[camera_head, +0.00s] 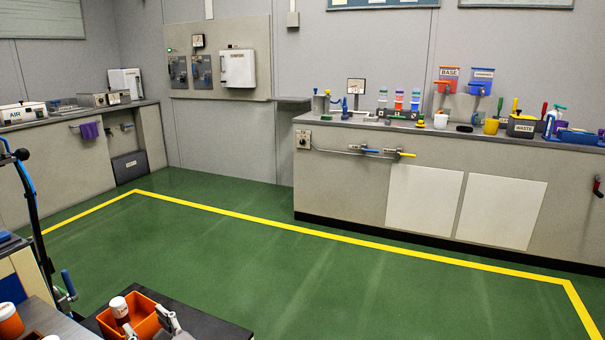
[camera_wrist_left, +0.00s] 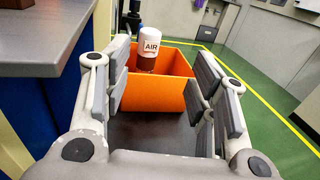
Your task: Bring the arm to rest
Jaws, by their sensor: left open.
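My left gripper (camera_head: 152,322) shows at the bottom of the head view, partly cut off by the frame. In the left wrist view my left gripper (camera_wrist_left: 168,85) is open, with its grey finger pads wide apart and nothing between them. An orange bin (camera_head: 143,304) lies just beyond the fingers; it also shows in the left wrist view (camera_wrist_left: 150,94). A white-capped container marked AIR (camera_wrist_left: 148,42) stands in the bin, its lower part dark. The same container (camera_head: 119,308) shows in the head view. My right gripper is not in view.
The bin stands on a dark surface (camera_head: 222,328). A grey tabletop (camera_wrist_left: 45,35) is close on the left in the wrist view. A long bench (camera_head: 340,170) with bottles and dispensers runs along the back. The green floor (camera_head: 300,285) between is clear.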

